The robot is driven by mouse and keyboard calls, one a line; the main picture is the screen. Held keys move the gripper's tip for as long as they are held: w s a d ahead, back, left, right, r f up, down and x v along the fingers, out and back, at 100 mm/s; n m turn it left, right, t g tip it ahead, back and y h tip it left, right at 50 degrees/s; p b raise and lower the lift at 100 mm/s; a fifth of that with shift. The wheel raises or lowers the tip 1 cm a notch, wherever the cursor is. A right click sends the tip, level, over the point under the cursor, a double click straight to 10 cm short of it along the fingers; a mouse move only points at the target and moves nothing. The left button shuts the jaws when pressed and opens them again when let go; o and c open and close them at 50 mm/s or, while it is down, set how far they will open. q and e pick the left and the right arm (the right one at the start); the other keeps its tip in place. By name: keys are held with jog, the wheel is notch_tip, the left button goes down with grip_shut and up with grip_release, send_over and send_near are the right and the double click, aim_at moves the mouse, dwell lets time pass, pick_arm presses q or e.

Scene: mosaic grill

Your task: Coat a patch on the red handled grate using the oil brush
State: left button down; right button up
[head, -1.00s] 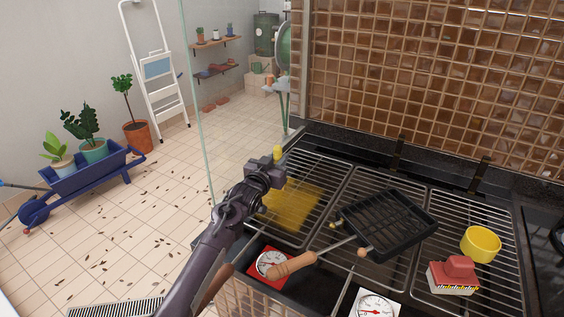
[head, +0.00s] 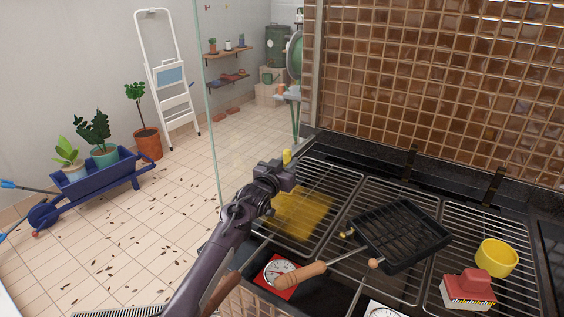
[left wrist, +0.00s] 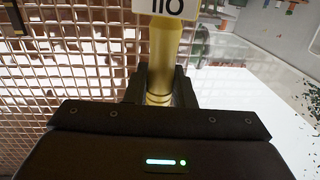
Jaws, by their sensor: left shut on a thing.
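The left grate (head: 318,172) has a yellow, oily-looking patch (head: 302,212) over its middle. A reddish-brown handle (head: 222,291) shows at its front, partly behind my left arm; I cannot tell for sure that it belongs to this grate. My left gripper (head: 284,172) is over the left edge of this grate, beside the patch. It is shut on the oil brush (head: 287,156), whose yellow end sticks up above the jaws. The bristles are hidden. My right gripper is not in view.
A black grill pan (head: 400,236) with a wooden handle (head: 300,276) lies on the middle grate. A yellow cup (head: 497,257) and a red-topped block (head: 468,289) stand on the right grate. A red-framed gauge (head: 280,272) sits at the front. A glass pane edge (head: 208,100) rises at left.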

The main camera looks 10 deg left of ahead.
pick_arm(q)
jog(key=shift+s+d+p, duration=1.1)
jog(key=shift+s+d, duration=1.2)
jog(key=shift+d, duration=4.15)
jog(key=shift+w+a+b, duration=0.75)
jog(key=shift+w+a, duration=0.35)
jog(key=shift+a, duration=1.25)
jog(key=shift+w+a+b, duration=0.8)
jog(key=shift+w+a, duration=0.35)
jog(key=shift+a, duration=1.2)
jog(key=shift+w+a+b, duration=0.75)
jog(key=shift+w+a, duration=0.35)
jog(key=shift+a, duration=1.25)
notch_tip(320, 180, up, 6)
jog(key=p, duration=0.4)
